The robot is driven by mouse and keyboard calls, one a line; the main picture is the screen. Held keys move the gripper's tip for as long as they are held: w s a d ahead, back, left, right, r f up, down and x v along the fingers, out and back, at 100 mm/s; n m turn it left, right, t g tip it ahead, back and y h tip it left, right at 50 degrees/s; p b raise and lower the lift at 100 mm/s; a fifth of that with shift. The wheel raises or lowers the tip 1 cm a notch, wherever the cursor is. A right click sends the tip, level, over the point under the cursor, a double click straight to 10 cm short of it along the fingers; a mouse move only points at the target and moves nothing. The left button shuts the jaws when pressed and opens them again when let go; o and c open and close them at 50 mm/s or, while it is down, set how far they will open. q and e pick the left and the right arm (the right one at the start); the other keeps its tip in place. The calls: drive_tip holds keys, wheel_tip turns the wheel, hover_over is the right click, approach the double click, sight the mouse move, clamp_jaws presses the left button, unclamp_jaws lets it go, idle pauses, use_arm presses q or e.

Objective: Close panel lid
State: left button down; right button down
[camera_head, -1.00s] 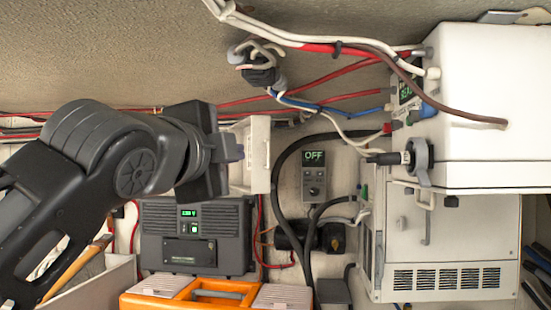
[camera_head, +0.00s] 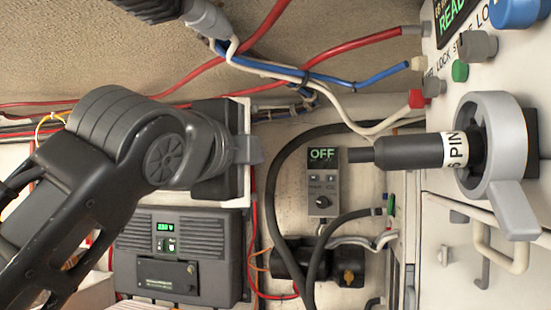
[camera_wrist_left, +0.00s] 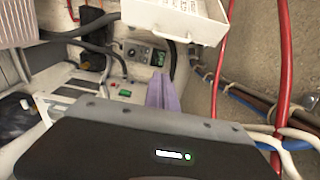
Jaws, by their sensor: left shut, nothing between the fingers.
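The panel lid (camera_head: 244,188) is a pale, shallow, box-like piece on the back wall in the head view. It is mostly hidden behind my left gripper, with its right and lower edges showing. In the left wrist view the lid (camera_wrist_left: 172,18) stands out at the top, beyond the fingers. My left gripper (camera_head: 250,150) comes in from the left, shut and empty, its fingertips at the lid's right edge; I cannot tell if they touch it. Its shut fingers (camera_wrist_left: 162,92) also show in the wrist view. My right gripper is not in view.
A dark charger unit (camera_head: 180,255) sits below the lid. A control box (camera_head: 322,185) reading OFF and black hoses are to the right. Red and blue cables (camera_head: 345,78) cross above. A white cabinet with a grey pin handle (camera_head: 490,140) fills the right side.

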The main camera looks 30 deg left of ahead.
use_arm(q)
drive_tip(key=shift+w+r, duration=0.1)
drive_tip(key=shift+w, duration=0.05)
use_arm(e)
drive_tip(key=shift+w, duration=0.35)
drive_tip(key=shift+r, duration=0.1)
